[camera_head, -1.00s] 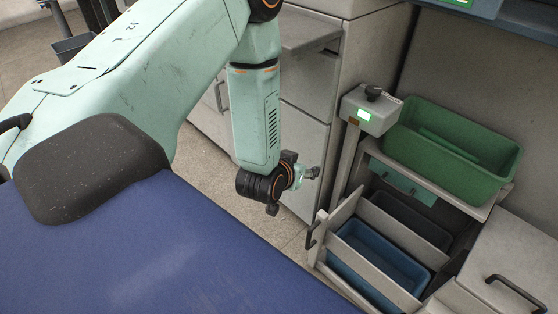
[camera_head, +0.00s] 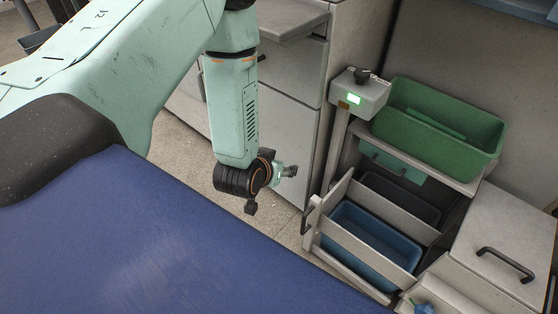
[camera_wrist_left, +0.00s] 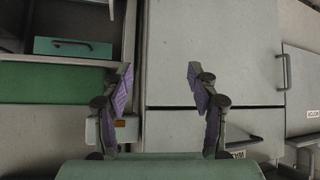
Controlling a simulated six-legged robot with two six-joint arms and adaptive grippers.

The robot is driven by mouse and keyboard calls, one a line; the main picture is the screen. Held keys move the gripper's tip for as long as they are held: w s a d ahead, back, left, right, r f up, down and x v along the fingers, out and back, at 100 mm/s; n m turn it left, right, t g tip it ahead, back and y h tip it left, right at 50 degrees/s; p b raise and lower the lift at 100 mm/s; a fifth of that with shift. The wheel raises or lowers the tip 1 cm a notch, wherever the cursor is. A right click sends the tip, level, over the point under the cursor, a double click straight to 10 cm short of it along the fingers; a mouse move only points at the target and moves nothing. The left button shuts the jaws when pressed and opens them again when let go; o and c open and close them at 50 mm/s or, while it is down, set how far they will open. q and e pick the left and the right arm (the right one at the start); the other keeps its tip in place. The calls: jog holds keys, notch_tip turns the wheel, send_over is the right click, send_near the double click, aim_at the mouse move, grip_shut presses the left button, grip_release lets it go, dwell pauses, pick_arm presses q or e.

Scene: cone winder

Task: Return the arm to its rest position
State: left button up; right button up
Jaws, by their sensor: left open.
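My left arm comes in from the left in the head view, with its mint-green forearm hanging down over the floor. My left gripper (camera_head: 287,171) is small and partly hidden behind the black wrist there. It points away toward the pale cabinet doors. In the left wrist view the gripper (camera_wrist_left: 160,84) has its two purple-padded fingers spread wide. Nothing is between them, and pale cabinet fronts (camera_wrist_left: 215,55) lie beyond. My right gripper is in neither view.
A blue surface (camera_head: 150,240) fills the lower left. To the right stand a green bin (camera_head: 440,130), a device with a lit green screen (camera_head: 358,95), and an open drawer with a blue bin (camera_head: 375,242). A handled box (camera_head: 505,235) is at far right. Floor shows below the gripper.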

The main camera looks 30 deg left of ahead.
pick_arm(q)
jog(key=s+d+f+g+p, duration=0.1)
jog(key=s+d+g, duration=0.1)
jog(key=s, duration=0.7)
jog(key=s+d+f+m+g+h+p, duration=0.1)
jog(key=s+g, duration=0.3)
jog(key=s, duration=0.5)
jog(key=s+d+f+g+p, duration=0.1)
jog(key=s+d+g, duration=0.2)
jog(key=s, duration=0.6)
jog(key=shift+s+f+m+g+p, duration=0.3)
jog(key=shift+s+f+m+p, duration=0.05)
jog(key=shift+s+m+p, duration=0.05)
